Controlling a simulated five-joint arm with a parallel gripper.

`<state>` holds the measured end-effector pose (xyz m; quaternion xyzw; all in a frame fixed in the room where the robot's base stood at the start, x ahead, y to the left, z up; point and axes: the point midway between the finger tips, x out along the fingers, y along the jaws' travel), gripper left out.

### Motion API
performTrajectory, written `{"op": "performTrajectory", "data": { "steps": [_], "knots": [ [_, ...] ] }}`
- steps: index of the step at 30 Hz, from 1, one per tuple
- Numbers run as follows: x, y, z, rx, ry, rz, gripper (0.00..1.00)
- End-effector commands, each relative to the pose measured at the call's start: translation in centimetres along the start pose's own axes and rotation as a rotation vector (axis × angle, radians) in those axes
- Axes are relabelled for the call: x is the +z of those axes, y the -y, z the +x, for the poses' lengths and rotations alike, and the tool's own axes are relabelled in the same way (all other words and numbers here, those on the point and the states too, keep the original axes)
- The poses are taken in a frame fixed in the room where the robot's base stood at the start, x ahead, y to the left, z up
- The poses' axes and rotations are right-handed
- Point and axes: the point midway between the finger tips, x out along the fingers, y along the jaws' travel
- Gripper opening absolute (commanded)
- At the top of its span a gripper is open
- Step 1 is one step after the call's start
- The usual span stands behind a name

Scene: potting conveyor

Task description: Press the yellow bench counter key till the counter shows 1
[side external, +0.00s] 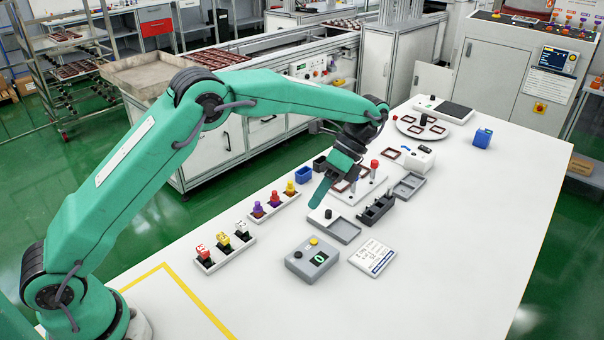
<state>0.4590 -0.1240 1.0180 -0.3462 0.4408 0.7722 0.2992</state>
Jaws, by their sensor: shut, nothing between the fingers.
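The bench counter is a grey box (303,271) on the white table, right of my arm's base in the side external view. Its yellow key (314,241) is on the far part of its top, next to a black knob. The dark display (319,258) shows a green digit that looks like 0. My gripper (318,204) is shut and empty, pointing down. It appears beyond and above the counter, apart from the yellow key.
A printed card (373,258) lies right of the counter. A grey tray (333,228) is behind it. A rack of numbered blocks (225,248) and a rack of coloured pegs (273,204) stand left. The table's right front is clear.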

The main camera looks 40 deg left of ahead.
Motion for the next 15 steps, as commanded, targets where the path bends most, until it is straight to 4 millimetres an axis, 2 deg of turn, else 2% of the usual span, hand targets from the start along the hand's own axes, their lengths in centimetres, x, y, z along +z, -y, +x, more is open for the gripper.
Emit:
{"op": "performTrajectory", "data": {
  "steps": [15],
  "knots": [
    [-0.26, 0.35, 0.57, -0.001, -0.001, -0.001, 0.0]
  ]
}}
